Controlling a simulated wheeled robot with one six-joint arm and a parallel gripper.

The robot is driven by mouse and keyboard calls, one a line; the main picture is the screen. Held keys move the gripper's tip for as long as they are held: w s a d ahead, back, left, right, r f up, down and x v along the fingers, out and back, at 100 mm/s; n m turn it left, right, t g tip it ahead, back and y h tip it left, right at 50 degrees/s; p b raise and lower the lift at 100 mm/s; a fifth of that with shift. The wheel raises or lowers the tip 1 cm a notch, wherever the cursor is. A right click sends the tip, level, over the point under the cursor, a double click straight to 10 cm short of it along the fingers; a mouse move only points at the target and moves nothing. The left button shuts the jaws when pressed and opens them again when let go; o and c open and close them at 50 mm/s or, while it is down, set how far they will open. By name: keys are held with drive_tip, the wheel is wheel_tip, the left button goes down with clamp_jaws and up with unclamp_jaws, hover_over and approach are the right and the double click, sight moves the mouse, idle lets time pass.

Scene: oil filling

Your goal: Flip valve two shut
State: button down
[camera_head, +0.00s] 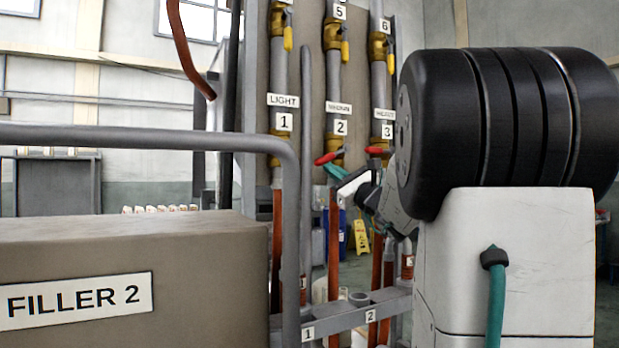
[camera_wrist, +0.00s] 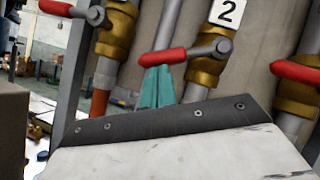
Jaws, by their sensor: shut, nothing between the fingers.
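Valve two is the brass valve under label 2 (camera_head: 340,127) on the middle pipe. Its red handle (camera_head: 327,158) sticks out to the left, across the pipe. In the wrist view, valve two's brass body (camera_wrist: 207,72) is right of centre, and its red handle (camera_wrist: 163,57) reaches left from the hub, nearly level with a slight downward tilt. My gripper (camera_head: 334,170) is shut and empty, its teal fingers just below the handle. In the wrist view, the fingertips (camera_wrist: 157,76) are close under the handle; I cannot tell whether they touch it.
Valve three's red handle (camera_wrist: 297,70) is close on the right. Valve one's brass body (camera_wrist: 117,35) and red handle (camera_wrist: 60,8) are on the left. Upper valves have yellow handles (camera_head: 288,38). A grey rail (camera_head: 150,137) and the FILLER 2 box (camera_head: 200,235) stand at left front.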

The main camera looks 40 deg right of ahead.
drive_tip(key=shift+w+a+r, duration=0.25)
drive_tip(key=shift+a+r, duration=0.45)
drive_tip(key=shift+r, duration=0.2)
drive_tip(key=shift+w+a+r, duration=0.1)
drive_tip(key=shift+a+r, duration=0.2)
drive_tip(key=shift+r, duration=0.35)
drive_tip(key=shift+f, duration=0.3)
approach(326, 161)
drive_tip(key=s+a+f, duration=0.1)
drive_tip(key=a+f, duration=0.3)
drive_tip(key=shift+s+f, duration=0.15)
drive_tip(key=shift+s+d, duration=0.1)
